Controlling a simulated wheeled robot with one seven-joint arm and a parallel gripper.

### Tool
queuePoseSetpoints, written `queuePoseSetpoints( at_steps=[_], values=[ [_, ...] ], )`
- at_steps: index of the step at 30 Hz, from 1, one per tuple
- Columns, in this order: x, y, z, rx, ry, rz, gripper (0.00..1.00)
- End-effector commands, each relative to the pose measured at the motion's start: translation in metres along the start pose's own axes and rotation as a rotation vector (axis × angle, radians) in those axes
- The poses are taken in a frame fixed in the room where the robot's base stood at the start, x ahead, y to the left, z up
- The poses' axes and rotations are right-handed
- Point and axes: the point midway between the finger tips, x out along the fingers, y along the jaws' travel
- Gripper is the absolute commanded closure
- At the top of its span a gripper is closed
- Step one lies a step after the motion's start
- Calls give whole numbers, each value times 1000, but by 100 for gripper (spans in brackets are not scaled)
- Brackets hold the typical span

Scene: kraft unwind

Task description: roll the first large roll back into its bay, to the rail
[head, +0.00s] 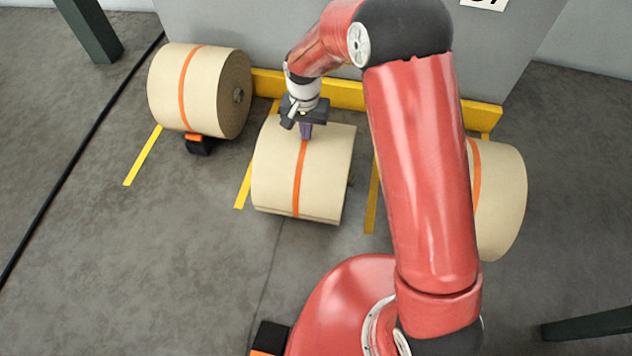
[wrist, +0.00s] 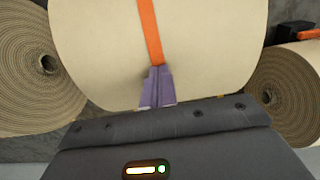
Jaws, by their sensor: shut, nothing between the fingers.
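Three large tan kraft rolls with orange bands are in the head view. The middle roll (head: 325,175) lies on its side on the floor between two yellow strips, farther out from the wall than the left roll (head: 170,90). It fills the middle of the wrist view (wrist: 205,40). My gripper (head: 305,134) is shut and empty at the wall-side upper part of the middle roll. Its purple fingers (wrist: 155,78) meet the roll's surface at the orange band, apparently touching. The yellow rail (head: 345,94) runs along the wall base behind the rolls. I cannot tell which roll is called first.
A black and orange chock (head: 198,143) sits at the left roll. The right roll (head: 503,195) is partly hidden by my arm. Yellow strips (head: 143,157) mark the bays. A dark cable (head: 75,165) crosses the left floor.

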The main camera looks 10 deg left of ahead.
Motion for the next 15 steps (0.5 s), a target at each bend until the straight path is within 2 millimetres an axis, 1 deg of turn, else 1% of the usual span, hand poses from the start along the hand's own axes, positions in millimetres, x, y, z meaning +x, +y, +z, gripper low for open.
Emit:
queuePoseSetpoints(
  at_steps=[7,15],
  values=[
    [0,0,-6,1,-1,0,100],
    [1,0,-22,0,1,-1,100]
  ],
)
